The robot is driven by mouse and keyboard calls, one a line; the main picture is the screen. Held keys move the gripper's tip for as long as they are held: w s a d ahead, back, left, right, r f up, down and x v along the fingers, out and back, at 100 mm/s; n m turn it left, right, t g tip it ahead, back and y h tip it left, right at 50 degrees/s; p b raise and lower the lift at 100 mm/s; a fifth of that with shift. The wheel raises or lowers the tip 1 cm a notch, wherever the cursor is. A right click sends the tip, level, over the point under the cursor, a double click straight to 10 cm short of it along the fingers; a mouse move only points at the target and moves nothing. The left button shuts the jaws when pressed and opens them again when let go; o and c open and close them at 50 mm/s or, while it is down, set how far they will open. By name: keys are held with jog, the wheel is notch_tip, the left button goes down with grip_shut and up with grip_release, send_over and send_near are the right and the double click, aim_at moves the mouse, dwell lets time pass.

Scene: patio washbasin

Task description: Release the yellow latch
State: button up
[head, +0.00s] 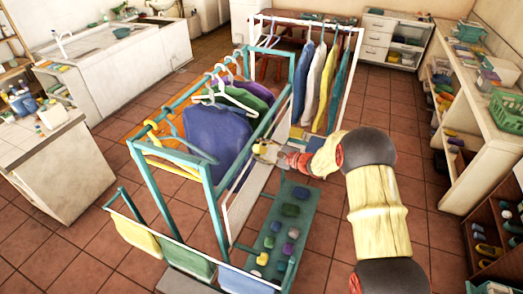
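My arm reaches in from the right, and my gripper (266,151) is at the right side of the teal-and-white clothes rack (209,192), near its rail. The gripper is small in the picture, and I cannot tell if its fingers are open or shut. A small pale yellowish spot (257,148) shows at the fingertips; I cannot tell if it is the yellow latch or part of the gripper. Another small yellow piece (262,258) sits low on the green panel (304,224), among several coloured knobs, apart from the gripper.
Blue and purple clothes (215,138) and several hangers (230,97) fill the rack. More garments (320,80) hang on a white frame behind. Shelves (480,120) line the right wall. Tiled floor (425,190) is clear between.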

jog(key=c, duration=1.2)
jog(key=shift+o, duration=0.2)
